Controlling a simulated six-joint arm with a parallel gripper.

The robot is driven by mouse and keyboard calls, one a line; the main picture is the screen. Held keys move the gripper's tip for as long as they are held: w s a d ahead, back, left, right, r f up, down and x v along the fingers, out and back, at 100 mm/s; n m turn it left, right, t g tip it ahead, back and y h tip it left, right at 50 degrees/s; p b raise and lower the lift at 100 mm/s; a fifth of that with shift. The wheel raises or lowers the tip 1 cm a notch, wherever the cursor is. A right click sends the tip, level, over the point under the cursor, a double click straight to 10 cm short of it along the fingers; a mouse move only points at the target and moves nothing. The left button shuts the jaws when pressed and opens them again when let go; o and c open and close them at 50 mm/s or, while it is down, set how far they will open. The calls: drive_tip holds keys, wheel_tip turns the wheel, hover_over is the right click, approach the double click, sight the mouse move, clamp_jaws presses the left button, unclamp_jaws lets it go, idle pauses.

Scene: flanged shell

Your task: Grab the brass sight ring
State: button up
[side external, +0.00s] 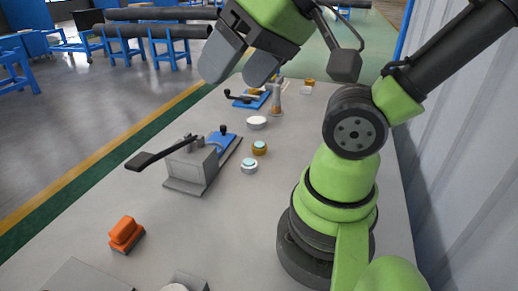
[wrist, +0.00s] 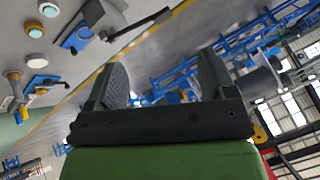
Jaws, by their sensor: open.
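The brass sight ring (side external: 259,148), a small brass-coloured ring with a pale blue face, sits on the grey table near the middle. A similar silver ring (side external: 249,166) with a pale blue face stands just in front of it. In the wrist view the brass ring (wrist: 34,30) shows at the upper left, near the silver one (wrist: 48,9). My gripper (side external: 243,66) is open and empty, high above the table and well away from the ring. Its two fingers (wrist: 163,80) point toward the hall rather than the ring in the wrist view.
A grey block with a black lever (side external: 192,163) and a blue plate (side external: 222,150) stand left of the rings. A white disc (side external: 256,122), a brass post (side external: 276,103) and a blue clamp (side external: 250,100) lie behind. An orange part (side external: 125,234) sits at front left.

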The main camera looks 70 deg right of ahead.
drive_tip(key=w+d+f+m+g+h, duration=0.1)
drive_tip(key=w+d+m+g+h, duration=0.1)
drive_tip(key=w+d+m, duration=0.5)
drive_tip(key=m+g, duration=0.5)
drive_tip(key=m, duration=1.6)
hover_over(260, 144)
wheel_tip(260, 144, down, 24)
drive_tip(key=shift+a+r, duration=0.1)
drive_tip(key=shift+a, duration=0.05)
wheel_tip(260, 144, down, 6)
drive_tip(key=shift+r, duration=0.1)
